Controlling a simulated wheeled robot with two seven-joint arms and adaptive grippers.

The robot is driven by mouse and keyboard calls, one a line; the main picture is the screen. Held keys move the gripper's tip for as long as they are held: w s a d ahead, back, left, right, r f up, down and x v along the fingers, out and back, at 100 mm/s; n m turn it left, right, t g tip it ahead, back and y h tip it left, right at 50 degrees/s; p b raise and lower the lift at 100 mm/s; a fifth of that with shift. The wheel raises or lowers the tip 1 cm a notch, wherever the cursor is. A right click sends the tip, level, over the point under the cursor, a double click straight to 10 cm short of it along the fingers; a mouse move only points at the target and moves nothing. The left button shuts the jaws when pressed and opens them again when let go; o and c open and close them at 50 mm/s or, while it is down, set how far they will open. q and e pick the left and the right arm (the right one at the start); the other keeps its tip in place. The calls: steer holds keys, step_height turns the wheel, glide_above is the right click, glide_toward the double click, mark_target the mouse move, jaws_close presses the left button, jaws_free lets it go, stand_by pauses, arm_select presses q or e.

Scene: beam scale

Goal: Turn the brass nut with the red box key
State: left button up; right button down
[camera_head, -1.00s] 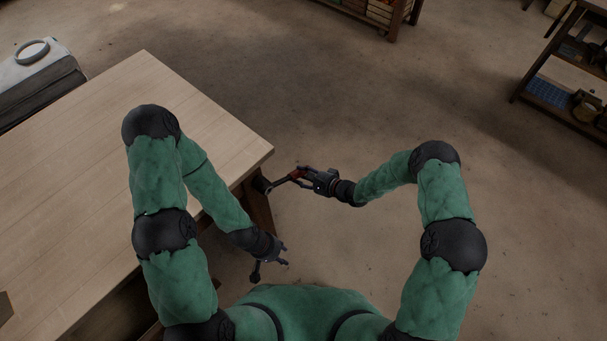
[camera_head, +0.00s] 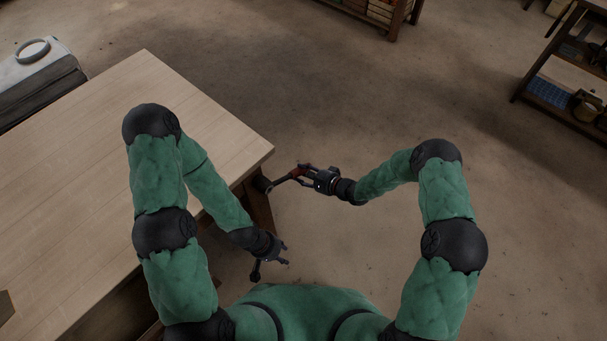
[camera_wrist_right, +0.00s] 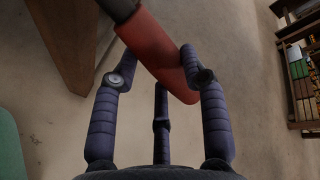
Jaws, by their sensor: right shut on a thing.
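The red box key (camera_head: 294,173) is in my right gripper (camera_head: 305,172), which is shut on it beside the table's right corner. The key's dark end points left, toward a dark rounded part (camera_head: 262,184) at the table's side. I cannot tell whether they are touching. In the right wrist view the red shaft (camera_wrist_right: 165,60) of the key runs between the fingers of my right gripper (camera_wrist_right: 158,76), with its dark part at the top. The brass nut cannot be made out. My left gripper (camera_head: 286,255) is lower, near the table, with its fingers apart and empty.
The wooden table (camera_head: 150,85) fills the left side, and its leg (camera_head: 262,212) stands near both grippers. A shelf (camera_head: 560,100) stands far right and a crate rack (camera_head: 385,15) at the top. The floor right of the table is clear.

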steer(key=s+d+p, duration=0.1)
steer(key=s+d, duration=0.3)
steer(key=d, duration=0.1)
steer(key=shift+d+p, duration=0.2)
steer(key=shift+p, duration=0.1)
stand_by(0.5)
step_height(320, 180, up, 14)
steer(key=n+t+h+p, duration=0.2)
steer(key=n+t+p, duration=0.2)
steer(key=n+p, duration=0.2)
steer(key=shift+w+d+h+p, duration=0.3)
steer(key=shift+h+p, duration=0.1)
steer(key=shift+p, duration=0.55)
stand_by(0.5)
steer(key=shift+r, duration=0.15)
